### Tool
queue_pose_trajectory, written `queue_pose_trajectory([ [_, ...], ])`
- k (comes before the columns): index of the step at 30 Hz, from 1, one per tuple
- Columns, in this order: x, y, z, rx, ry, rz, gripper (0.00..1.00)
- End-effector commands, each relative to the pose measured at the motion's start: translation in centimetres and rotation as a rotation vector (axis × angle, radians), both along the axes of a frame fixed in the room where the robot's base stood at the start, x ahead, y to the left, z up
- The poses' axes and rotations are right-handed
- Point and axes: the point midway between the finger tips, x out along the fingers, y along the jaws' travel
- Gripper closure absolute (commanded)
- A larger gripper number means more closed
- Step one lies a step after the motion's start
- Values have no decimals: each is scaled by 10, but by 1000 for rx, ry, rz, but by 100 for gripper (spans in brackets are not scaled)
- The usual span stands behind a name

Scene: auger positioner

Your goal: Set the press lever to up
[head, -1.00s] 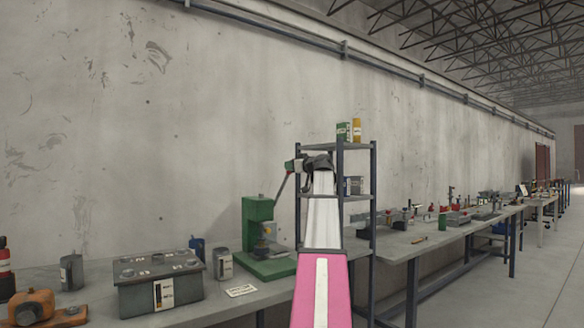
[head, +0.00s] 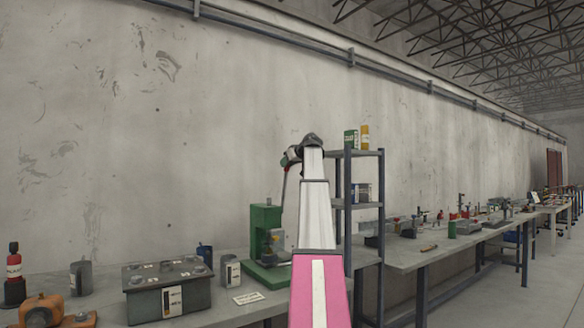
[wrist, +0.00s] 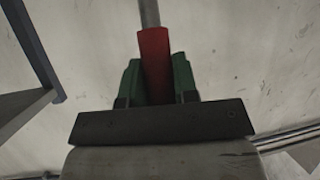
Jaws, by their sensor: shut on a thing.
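The green press (head: 263,228) stands on the near workbench, in the middle of the head view. Its thin grey lever rod (head: 284,187) rises steeply, nearly upright, beside the press body to my gripper (head: 289,157). In the wrist view the lever's red grip (wrist: 155,62) lies between the green fingers of my gripper (wrist: 156,80), and the grey rod (wrist: 149,12) runs out beyond it. My gripper is shut on the red grip. My arm hides the right side of the press base in the head view.
A dark shelf rack (head: 363,205) with cans stands close to the right of my arm. A grey battery-like box (head: 167,290), a grey can (head: 231,271) and a small card (head: 248,298) lie left of the press. The air above the press is clear.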

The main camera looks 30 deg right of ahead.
Motion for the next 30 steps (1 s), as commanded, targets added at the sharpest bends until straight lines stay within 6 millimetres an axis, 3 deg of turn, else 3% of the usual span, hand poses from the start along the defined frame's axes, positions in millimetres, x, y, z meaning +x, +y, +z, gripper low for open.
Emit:
queue_pose_trajectory([
  [6, 18, 1, 5, -4, 63, -1, 100],
  [20, 22, 1, 5, -2, 78, -1, 100],
  [21, 22, 1, 5, -2, 77, -1, 66],
  [23, 22, 1, 5, -2, 78, -1, 47],
  [30, 21, 1, 4, -4, 79, 0, 47],
])
